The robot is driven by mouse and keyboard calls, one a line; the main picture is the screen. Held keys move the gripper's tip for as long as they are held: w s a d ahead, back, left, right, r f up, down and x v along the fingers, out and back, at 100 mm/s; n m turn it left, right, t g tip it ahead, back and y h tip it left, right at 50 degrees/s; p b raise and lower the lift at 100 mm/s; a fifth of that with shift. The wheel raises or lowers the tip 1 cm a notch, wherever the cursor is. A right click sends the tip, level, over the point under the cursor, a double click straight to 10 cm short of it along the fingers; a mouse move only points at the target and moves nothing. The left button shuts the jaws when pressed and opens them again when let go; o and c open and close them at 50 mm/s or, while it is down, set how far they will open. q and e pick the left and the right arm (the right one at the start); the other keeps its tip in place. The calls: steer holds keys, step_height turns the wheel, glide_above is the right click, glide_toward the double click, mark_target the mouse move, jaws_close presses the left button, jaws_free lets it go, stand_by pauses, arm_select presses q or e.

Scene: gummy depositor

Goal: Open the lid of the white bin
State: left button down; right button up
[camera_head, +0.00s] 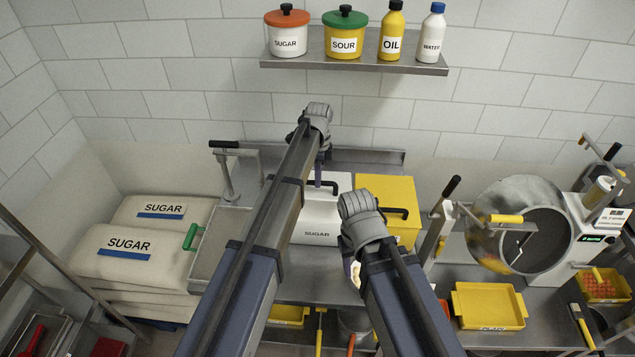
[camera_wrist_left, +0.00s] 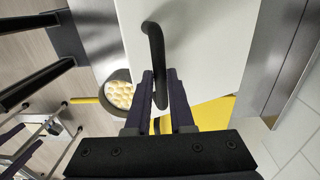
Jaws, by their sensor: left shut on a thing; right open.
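The white bin (camera_head: 317,236), labelled SUGAR, stands on the steel counter, partly hidden by my left arm. Its white lid (camera_head: 340,181) looks closed; it fills much of the left wrist view (camera_wrist_left: 215,45). The lid has a black bar handle (camera_wrist_left: 153,42). My left gripper (camera_wrist_left: 160,80) is shut on this handle, with its fingers on either side of the bar; in the head view the gripper (camera_head: 318,172) is above the lid. My right gripper (camera_head: 352,268) is open and empty, in front of the bin's right side, with its fingers mostly hidden by its wrist.
A yellow bin (camera_head: 401,188) with a black handle stands close to the right of the white bin. A lever press (camera_head: 229,175) stands to the left. A round pan with pale pieces (camera_wrist_left: 118,92) is below. A steel drum (camera_head: 515,225) and yellow tray (camera_head: 488,307) are at right.

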arm_select(q)
steer(key=shift+w+r+p, duration=1.35)
steer(key=shift+w+r, duration=0.55)
steer(key=shift+w, duration=0.05)
